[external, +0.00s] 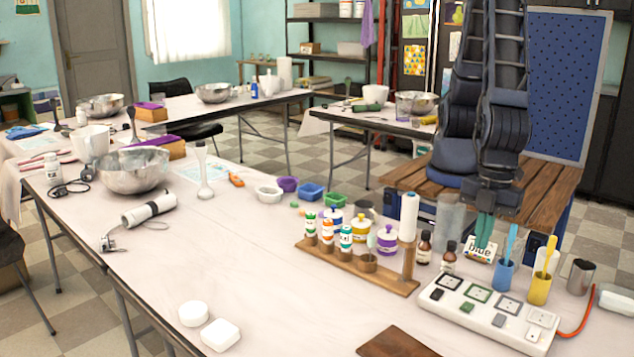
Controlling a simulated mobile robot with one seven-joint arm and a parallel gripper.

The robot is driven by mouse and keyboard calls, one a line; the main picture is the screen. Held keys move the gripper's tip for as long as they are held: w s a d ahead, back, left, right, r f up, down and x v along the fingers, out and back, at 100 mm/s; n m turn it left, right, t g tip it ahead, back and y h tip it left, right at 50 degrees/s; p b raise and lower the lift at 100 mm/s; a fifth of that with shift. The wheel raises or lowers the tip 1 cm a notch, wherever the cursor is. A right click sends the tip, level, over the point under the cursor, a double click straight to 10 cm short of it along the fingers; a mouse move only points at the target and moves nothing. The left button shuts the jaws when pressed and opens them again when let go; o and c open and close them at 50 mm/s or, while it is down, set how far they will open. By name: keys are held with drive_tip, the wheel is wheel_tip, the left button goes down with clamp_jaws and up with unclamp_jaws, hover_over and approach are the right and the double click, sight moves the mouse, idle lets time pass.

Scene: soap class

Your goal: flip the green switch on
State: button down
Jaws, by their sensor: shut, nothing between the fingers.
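A white power strip (483,314) lies near the right front of the long table. It has several sockets in a row, with small coloured switches along its front side. The green switch (467,307) is the second from the left, between a black one and a grey one; its on or off position is too small to tell. My gripper (484,238) points down with teal fingers together and nothing between them. In the picture it is above and behind the strip, apart from the green switch, near a small box marked "blue" (479,250).
A blue cup (504,276) and a yellow cup (539,290) with sticks stand behind the strip. Dark bottles (449,257) and a wooden bottle rack (358,268) are to its left. A grey metal cup (580,277) and an orange cable (580,322) are right.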

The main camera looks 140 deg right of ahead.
sight(465, 308)
drive_tip(key=f, duration=0.4)
drive_tip(key=w+f, duration=0.1)
drive_tip(key=f, duration=0.9)
drive_tip(key=shift+w, duration=0.3)
drive_tip(key=shift+f, duration=0.15)
drive_tip(key=shift+s, duration=0.1)
idle(0.3)
drive_tip(key=shift+s, duration=0.65)
drive_tip(key=shift+r, duration=0.3)
wheel_tip(465, 308, up, 14)
drive_tip(key=s, duration=0.1)
drive_tip(key=shift+s+f, duration=0.2)
drive_tip(key=shift+s, duration=0.15)
drive_tip(key=shift+r, duration=0.1)
